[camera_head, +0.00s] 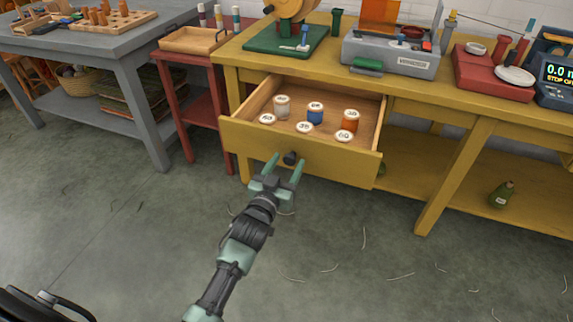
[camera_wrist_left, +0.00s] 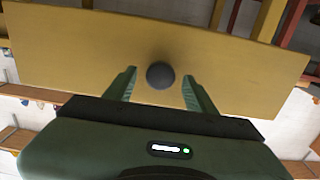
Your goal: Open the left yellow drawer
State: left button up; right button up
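The left yellow drawer (camera_head: 315,158) of the yellow workbench is pulled out in the head view, its inside showing. Its front panel also fills the upper part of the left wrist view (camera_wrist_left: 235,50). A dark round knob (camera_head: 290,158) sits on the front; it also shows in the left wrist view (camera_wrist_left: 160,75). My left gripper (camera_head: 286,162) is open in front of the panel. Its green fingers stand one on each side of the knob, with gaps visible between them and the knob. My right gripper is in neither view.
Several labelled spools (camera_head: 315,113) and discs lie in the drawer. The yellow workbench (camera_head: 410,90) carries a grey box (camera_head: 395,55) and a red scale (camera_head: 490,72). A red side table (camera_head: 178,58) stands left of the drawer. The floor in front is open, with loose strands.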

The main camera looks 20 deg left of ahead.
pick_arm(q)
jog(key=shift+s, duration=0.3)
jog(key=s+p, duration=0.1)
jog(key=s, duration=0.6)
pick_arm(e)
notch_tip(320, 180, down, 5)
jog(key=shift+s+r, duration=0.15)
pick_arm(q)
jog(key=shift+s+a, duration=0.1)
